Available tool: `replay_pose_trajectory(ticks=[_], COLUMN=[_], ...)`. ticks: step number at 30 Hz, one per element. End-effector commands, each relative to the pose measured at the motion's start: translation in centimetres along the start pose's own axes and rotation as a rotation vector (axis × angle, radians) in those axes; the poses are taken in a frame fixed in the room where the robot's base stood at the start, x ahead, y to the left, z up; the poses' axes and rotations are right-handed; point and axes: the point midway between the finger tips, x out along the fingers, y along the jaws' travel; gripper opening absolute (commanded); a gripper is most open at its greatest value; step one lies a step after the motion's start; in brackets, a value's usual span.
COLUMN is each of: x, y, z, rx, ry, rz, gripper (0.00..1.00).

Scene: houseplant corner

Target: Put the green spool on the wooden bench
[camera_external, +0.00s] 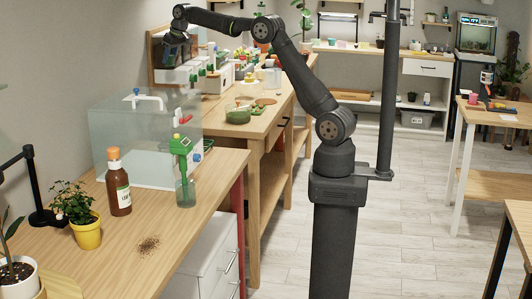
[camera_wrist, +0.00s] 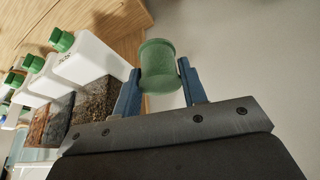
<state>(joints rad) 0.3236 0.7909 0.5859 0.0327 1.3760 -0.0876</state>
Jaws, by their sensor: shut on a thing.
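The green spool (camera_wrist: 158,62) shows in the wrist view, upright between the two blue fingers of my gripper (camera_wrist: 160,94). The fingers are shut on its sides. In the external view my gripper (camera_external: 173,52) is at the far left end of the arm, by the wooden back panel and above the row of white containers. The spool cannot be made out there. A wooden bench (camera_external: 225,185) runs along the left foreground, and another wooden-topped bench (camera_external: 262,122) stands behind it. I cannot tell which one the task names.
White containers with green caps (camera_wrist: 90,60) stand close to the left of my gripper. The near bench holds a glass tank (camera_external: 125,150), a brown bottle (camera_external: 118,190), a green-topped bottle (camera_external: 185,190), a yellow-potted plant (camera_external: 86,234) and dark crumbs (camera_external: 148,245). Its front right part is clear.

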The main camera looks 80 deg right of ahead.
Motion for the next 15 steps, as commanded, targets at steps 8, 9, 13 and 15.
replay_pose_trajectory(ticks=[8, 9, 13, 15], x=[-1.2, -1.4, -2.4, -3.0], y=[15.5, 17.6, 24.2, 27.7], z=[2.8, 3.4, 5.8, 7.3], rx=[0.172, 0.197, 0.274, 0.315], ry=[0.001, 0.001, 0.002, 0.002], rz=[0.07, 0.08, 0.113, 0.13], gripper=[0.16, 0.16, 0.16, 0.16])
